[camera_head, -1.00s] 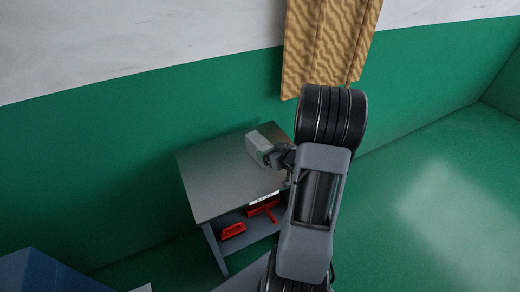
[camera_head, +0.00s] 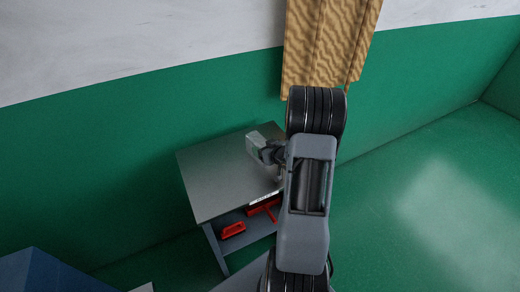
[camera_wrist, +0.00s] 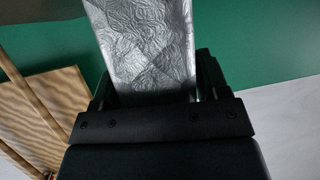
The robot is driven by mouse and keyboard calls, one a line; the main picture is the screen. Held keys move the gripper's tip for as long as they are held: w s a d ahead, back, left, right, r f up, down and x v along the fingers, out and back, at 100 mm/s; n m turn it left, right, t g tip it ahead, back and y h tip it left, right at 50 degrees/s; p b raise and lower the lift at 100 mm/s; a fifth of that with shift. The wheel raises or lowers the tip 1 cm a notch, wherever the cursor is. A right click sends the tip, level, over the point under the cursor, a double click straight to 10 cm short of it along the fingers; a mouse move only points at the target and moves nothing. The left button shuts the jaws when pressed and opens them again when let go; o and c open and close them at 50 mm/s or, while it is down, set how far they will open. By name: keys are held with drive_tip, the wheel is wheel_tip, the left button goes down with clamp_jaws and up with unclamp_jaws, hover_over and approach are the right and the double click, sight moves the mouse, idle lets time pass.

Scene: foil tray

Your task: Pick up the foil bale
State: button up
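The foil bale (camera_head: 255,143) is a silvery, crinkled block at the back right of the grey table (camera_head: 215,183). In the wrist view the bale (camera_wrist: 150,45) fills the top middle, with its near end between the two dark fingers. My gripper (camera_wrist: 158,88) is around that end, its fingers spread to about the bale's width. The fingers look open; contact with the bale's sides is not clear. In the head view my gripper (camera_head: 270,154) is at the bale's right side and hides part of it. The bale's underside is hidden.
Red items (camera_head: 233,230) lie on the shelf under the tabletop. The green wall (camera_head: 140,140) is close behind the table, with a wavy-patterned wooden panel (camera_head: 325,45) on it. A blue object (camera_head: 45,272) is at lower left. The left of the tabletop is clear.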

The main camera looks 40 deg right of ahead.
drive_tip(key=c, duration=0.7)
drive_tip(key=shift+c, duration=0.3)
drive_tip(key=shift+r, duration=0.15)
